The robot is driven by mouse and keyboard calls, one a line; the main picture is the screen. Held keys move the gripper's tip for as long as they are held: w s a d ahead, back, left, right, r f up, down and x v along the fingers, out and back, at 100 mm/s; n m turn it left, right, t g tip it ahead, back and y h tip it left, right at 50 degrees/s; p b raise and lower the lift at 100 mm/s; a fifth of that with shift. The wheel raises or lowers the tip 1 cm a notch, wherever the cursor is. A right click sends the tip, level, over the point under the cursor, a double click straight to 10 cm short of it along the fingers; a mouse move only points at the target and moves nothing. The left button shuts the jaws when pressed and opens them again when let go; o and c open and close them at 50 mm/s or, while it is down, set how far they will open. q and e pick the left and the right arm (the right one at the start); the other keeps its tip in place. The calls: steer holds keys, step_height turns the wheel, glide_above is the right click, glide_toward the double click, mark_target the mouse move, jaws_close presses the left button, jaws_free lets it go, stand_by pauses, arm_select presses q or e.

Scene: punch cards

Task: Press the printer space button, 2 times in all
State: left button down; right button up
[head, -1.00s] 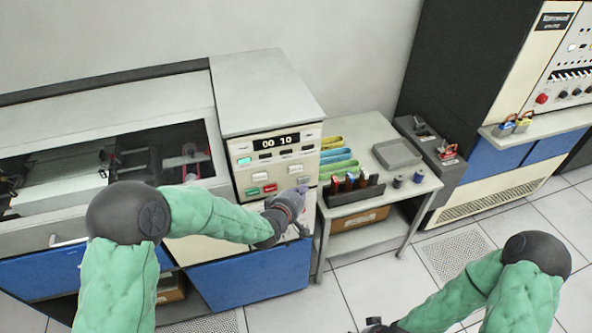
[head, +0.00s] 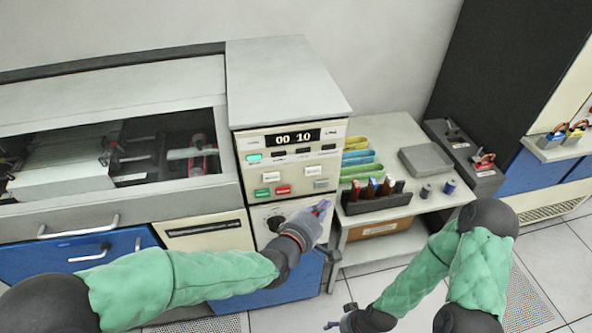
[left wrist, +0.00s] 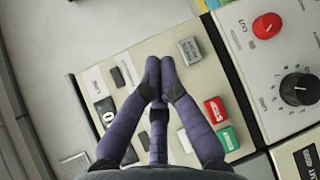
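The printer's control panel (head: 292,160) is a cream box front with a display reading "00 10". Its lower row has a green button (head: 262,193), a red button (head: 283,189) and a grey button (head: 321,184). The left wrist view shows the grey button (left wrist: 190,50) near my fingertips. My left gripper (head: 322,207) is shut and empty, its purple fingertips (left wrist: 160,63) together just below the grey button in the head view. Contact does not show. My right gripper (head: 337,318) is low, its fingers unclear.
A side table right of the printer holds a dark rack (head: 374,197) of colored items, a grey block (head: 426,159) and two small spools. A knob (left wrist: 301,89) and red button (left wrist: 267,25) sit on the adjoining panel. Blue drawers (head: 100,255) stand at left.

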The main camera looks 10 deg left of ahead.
mark_target(313, 171)
arm_select(q)
steer(key=shift+s, duration=0.15)
steer(key=w+a+b, duration=0.1)
steer(key=w, duration=0.1)
steer(key=w+a+b, duration=0.1)
steer(key=w, duration=0.2)
steer(key=w+b, duration=0.1)
steer(key=w, duration=0.2)
steer(key=shift+w+a+b, duration=0.25)
steer(key=shift+a+b, duration=0.05)
steer(key=shift+a, duration=0.1)
stand_by(0.3)
stand_by(1.3)
